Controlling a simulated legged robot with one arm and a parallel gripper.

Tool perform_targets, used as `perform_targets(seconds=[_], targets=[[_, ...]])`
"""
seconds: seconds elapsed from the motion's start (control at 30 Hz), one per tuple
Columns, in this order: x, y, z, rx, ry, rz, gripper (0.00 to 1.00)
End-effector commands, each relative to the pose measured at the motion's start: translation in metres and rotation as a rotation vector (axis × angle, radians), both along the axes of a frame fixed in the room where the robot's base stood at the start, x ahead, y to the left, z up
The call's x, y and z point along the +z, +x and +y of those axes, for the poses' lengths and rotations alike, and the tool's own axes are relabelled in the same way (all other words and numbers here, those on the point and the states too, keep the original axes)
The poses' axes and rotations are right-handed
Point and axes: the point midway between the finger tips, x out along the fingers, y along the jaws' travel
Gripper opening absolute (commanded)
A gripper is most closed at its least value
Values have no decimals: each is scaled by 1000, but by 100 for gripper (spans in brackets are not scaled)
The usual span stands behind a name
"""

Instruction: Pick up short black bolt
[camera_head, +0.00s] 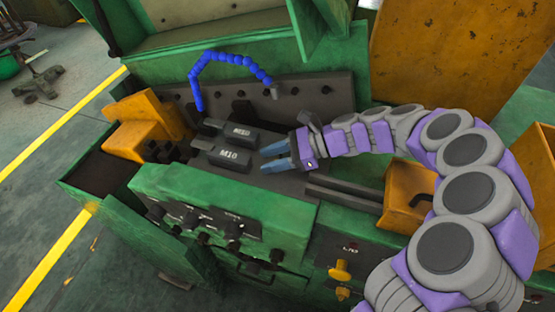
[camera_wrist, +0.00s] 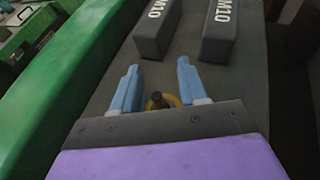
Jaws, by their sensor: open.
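My gripper (camera_head: 276,157) is open over the dark bed of the green machine, its two blue fingers pointing left toward two dark blocks. In the wrist view the fingers (camera_wrist: 158,85) are spread apart. Between them, close to the palm, shows a small dark knob-like piece (camera_wrist: 157,98) with a yellow ring around it. I cannot tell for sure whether it is the short black bolt or how far below the fingers it lies. In the head view no bolt can be made out near the gripper.
Two dark blocks marked M10, a near one (camera_head: 222,154) and a far one (camera_head: 232,131), lie ahead of the fingers. A blue hose (camera_head: 232,56) arches behind. The green front panel (camera_head: 225,205) edges the bed. An orange block (camera_head: 405,190) stands right, beneath my arm.

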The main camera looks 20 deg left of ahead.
Motion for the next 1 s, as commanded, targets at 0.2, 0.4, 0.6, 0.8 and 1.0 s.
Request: perform_targets(seconds=[0.2, 0.4, 0.6, 0.8, 1.0], targets=[[-2, 1, 3, -2, -6, 0, 26], [-3, 1, 6, -2, -9, -1, 7], [-3, 2, 5, -2, -8, -1, 0], [-3, 2, 2, -2, -7, 0, 0], [10, 2, 3, -3, -7, -4, 0]])
